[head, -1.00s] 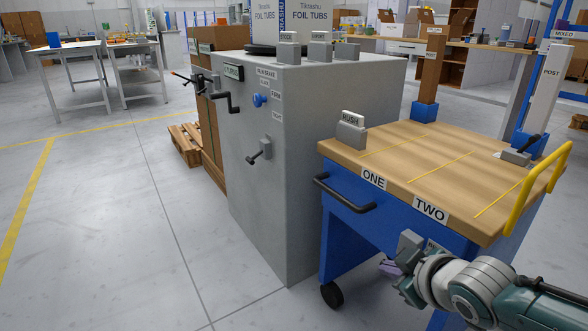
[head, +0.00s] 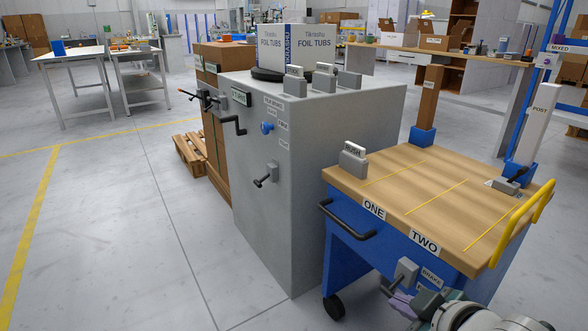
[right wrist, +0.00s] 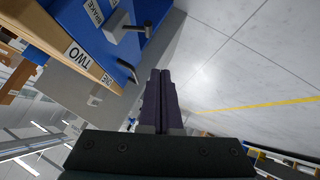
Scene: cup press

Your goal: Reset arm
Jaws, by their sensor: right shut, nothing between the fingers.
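My right gripper (head: 400,302) is low at the bottom right of the head view, in front of the blue cart (head: 350,235). In the right wrist view its dark fingers (right wrist: 160,88) are together with nothing between them. They point past the cart toward bare floor. A grey lever box labelled BRAKE (head: 405,272) on the cart's side is close to the gripper in the head view; whether they touch cannot be told. The lever also shows in the right wrist view (right wrist: 122,26). My left gripper is not in view.
The cart has a wooden top (head: 420,190), a dark handle (head: 345,225) and a yellow rail (head: 525,220). A grey cabinet (head: 310,190) with cranks stands left of it. A pallet (head: 192,150) lies behind the cabinet. The floor at left (head: 100,240) is clear.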

